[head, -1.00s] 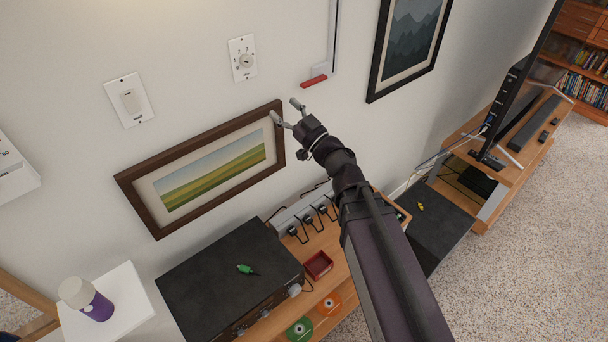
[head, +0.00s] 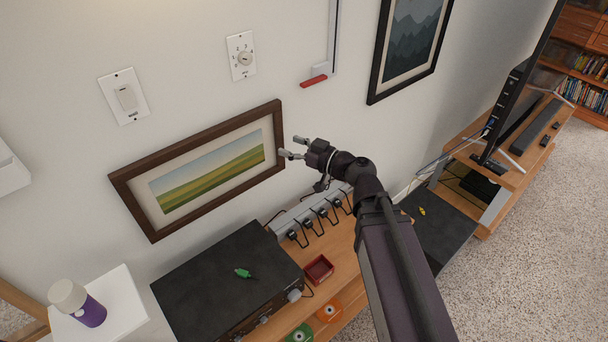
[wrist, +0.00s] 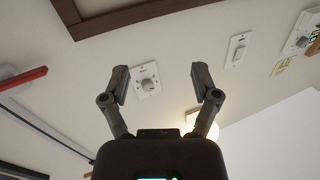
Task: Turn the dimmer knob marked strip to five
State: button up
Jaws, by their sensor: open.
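A white wall plate with a round dimmer knob (head: 243,58) is on the wall above the framed landscape picture. Its lettering is too small to read in the head view. In the wrist view the same knob (wrist: 148,86) shows between the fingers but farther off, near the left finger. My gripper (head: 293,147) is open and empty, just right of the landscape picture's frame, below and right of the knob plate. Both fingers (wrist: 162,82) show spread apart in the wrist view, touching nothing.
A rocker switch plate (head: 124,96) is left of the knob. The landscape picture (head: 205,170), a red-ended wall fitting (head: 314,81) and a mountain picture (head: 408,45) are nearby. Another dial device (wrist: 304,38) with yellow labels shows at right in the wrist view. Below stands a black amplifier (head: 220,290).

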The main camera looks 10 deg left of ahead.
jog(key=s+d+f+m+g+h+b, duration=0.1)
jog(key=d+f+g+h, duration=0.1)
jog(key=f, duration=0.5)
jog(key=shift+d+f+m+h+b, duration=0.4)
jog(key=shift+d+h, duration=0.2)
jog(key=shift+d, duration=0.1)
jog(key=s+d+f+m+g+h+b, duration=0.2)
jog(key=d+f+m+h, duration=0.3)
jog(key=d+f, duration=0.4)
jog(key=s+d+f+m+g+h+b, duration=0.2)
jog(key=d+f+h, duration=0.6)
jog(key=d, duration=1)
jog(key=s+f+m+b, duration=0.1)
jog(key=m+b, duration=0.1)
jog(key=m, duration=0.1)
jog(key=shift+d+f+m+g, duration=0.2)
jog(key=shift+f+m+g, duration=0.1)
jog(key=shift+f+m, duration=0.1)
jog(key=c, duration=0.3)
